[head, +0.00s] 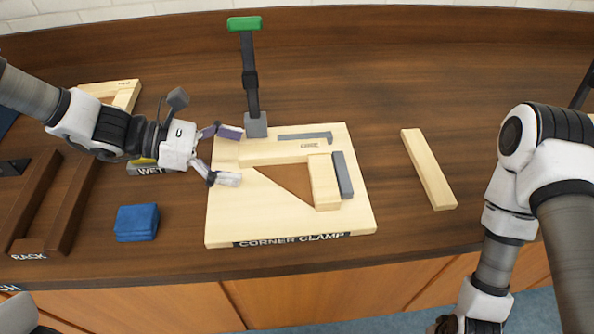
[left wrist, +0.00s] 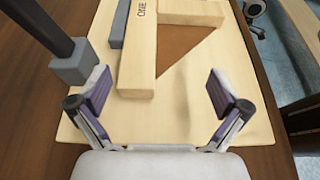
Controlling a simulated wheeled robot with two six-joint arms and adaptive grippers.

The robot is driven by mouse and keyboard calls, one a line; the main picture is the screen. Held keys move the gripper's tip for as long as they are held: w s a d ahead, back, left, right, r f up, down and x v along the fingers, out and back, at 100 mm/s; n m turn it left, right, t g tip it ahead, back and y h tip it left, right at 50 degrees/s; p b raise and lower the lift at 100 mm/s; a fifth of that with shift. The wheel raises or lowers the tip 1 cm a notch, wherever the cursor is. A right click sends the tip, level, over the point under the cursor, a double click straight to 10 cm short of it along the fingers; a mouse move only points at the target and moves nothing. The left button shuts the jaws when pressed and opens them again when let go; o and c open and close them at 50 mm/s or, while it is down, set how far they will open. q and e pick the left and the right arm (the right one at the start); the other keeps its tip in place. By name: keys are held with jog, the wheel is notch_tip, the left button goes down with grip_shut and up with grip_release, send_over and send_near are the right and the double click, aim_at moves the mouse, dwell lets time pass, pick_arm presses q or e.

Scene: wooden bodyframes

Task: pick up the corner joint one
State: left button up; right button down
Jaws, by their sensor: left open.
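The corner joint one (head: 324,184) is a pale wooden L-shaped piece on the corner clamp board (head: 222,228). Its label shows near the corner, reading ONE in the left wrist view (left wrist: 137,55). One leg runs left toward my left gripper (head: 229,156); the other runs toward the front edge. My left gripper is open, its fingers on either side of that left leg's end. In the left wrist view the leg's end lies between the purple-padded fingers (left wrist: 163,92), with gaps on both sides. My right arm enters at the right; its gripper is out of frame.
The clamp's green-handled lever (head: 249,75) stands upright behind the board, close to my left gripper. Grey bars (head: 342,175) flank the joint. A loose wooden strip (head: 428,168) lies to the right. A blue block (head: 136,222) and a dark rack (head: 72,205) are at left.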

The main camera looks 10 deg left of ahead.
aim_at(286, 165)
pick_arm(q)
jog(key=x, duration=0.6)
jog(key=shift+w+r+b, duration=0.1)
jog(key=shift+w+b, duration=0.05)
jog(key=shift+b, duration=0.2)
jog(key=shift+a, duration=0.15)
jog(key=c, duration=1.6)
grip_shut()
